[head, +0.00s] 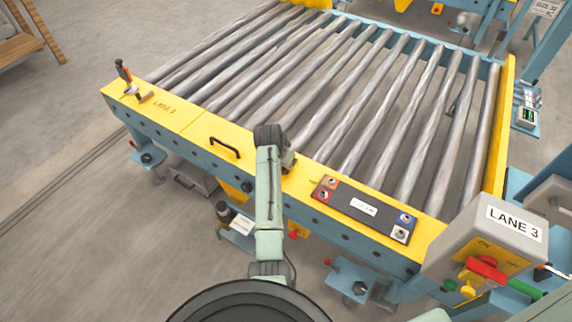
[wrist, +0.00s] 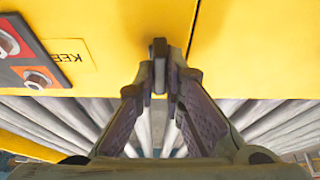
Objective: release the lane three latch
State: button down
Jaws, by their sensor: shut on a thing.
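A black handle (head: 225,148) is on the rail left of my arm. A grey LANE 3 box (head: 455,250) with a red handle (head: 486,268) stands front right. Bare rollers (head: 330,80) lie behind the rail.

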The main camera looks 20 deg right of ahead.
jog(key=shift+d, duration=0.1)
dwell(0.3)
jog(key=c, duration=1.7)
grip_release()
jog(key=v, duration=1.2)
jog(key=shift+w, duration=0.1)
